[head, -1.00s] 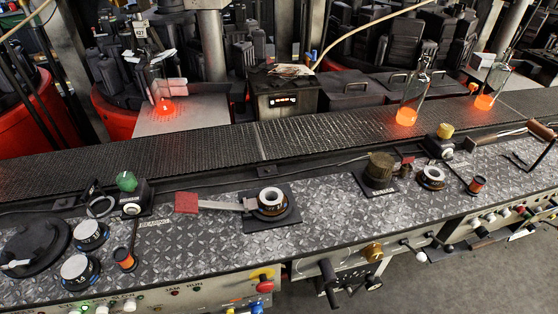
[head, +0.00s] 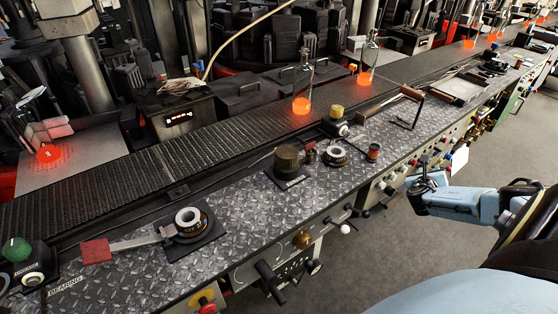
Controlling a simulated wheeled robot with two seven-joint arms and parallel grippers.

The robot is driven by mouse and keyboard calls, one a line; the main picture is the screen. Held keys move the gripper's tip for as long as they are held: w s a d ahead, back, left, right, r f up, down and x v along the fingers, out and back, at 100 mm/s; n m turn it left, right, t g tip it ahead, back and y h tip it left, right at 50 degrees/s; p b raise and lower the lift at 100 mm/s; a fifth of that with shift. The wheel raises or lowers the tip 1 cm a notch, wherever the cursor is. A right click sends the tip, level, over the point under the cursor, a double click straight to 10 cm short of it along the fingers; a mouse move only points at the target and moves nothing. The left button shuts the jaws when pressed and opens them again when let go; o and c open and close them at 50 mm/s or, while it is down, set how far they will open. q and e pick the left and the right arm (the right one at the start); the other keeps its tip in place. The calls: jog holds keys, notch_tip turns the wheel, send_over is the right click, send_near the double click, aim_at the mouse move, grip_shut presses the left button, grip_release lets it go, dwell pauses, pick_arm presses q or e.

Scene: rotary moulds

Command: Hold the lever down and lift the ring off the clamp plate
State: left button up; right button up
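The clamp plate (head: 208,246) is a dark square plate on the diamond-plate bench, at the lower left of the head view. The ring (head: 189,220), pale on top with a dark hole, sits on it. The lever (head: 137,241) is a flat metal bar running left from beside the ring to a red grip (head: 96,251). My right gripper (head: 421,185) is at the right, in front of the bench and well away from the ring and lever. Its dark fingers are small and I cannot tell whether they are apart. My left gripper is out of view.
A conveyor (head: 230,131) carrying glowing bottles (head: 302,100) runs behind the bench. A round brush (head: 289,158) and another ring (head: 334,156) stand right of the clamp plate. Knobs and handles (head: 270,275) stick out from the bench front. Grey floor is clear beside my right arm.

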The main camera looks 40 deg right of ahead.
jog(key=w+d+r+n+t+h, duration=0.15)
jog(key=w+r, duration=0.25)
jog(key=r, duration=0.6)
jog(key=w+d+r+n+h, duration=0.15)
jog(key=w+r, duration=0.35)
jog(key=r, duration=0.6)
jog(key=w+a+f+m+g+y, duration=0.1)
jog(key=w+a+f+m+y, duration=0.1)
jog(key=w+a+m, duration=0.3)
jog(key=w+a+f+m+y, duration=0.1)
jog(key=w+a+f+y, duration=0.15)
jog(key=a, duration=0.55)
jog(key=w+a+f+m+g+y, duration=0.1)
jog(key=w+a+f+m+y, duration=0.1)
jog(key=w+a+m, duration=0.3)
jog(key=w+a+r+y, duration=0.1)
jog(key=w+a+y, duration=0.2)
jog(key=a, duration=0.7)
jog(key=w+a+r+y, duration=0.1)
jog(key=w+a+y, duration=0.2)
jog(key=a, duration=0.6)
jog(key=n+g+y, duration=0.5)
jog(key=n, duration=0.3)
send_near(198, 217)
notch_tip(198, 217, down, 9)
jog(key=shift+a+r, duration=0.1)
jog(key=shift+a, duration=0.05)
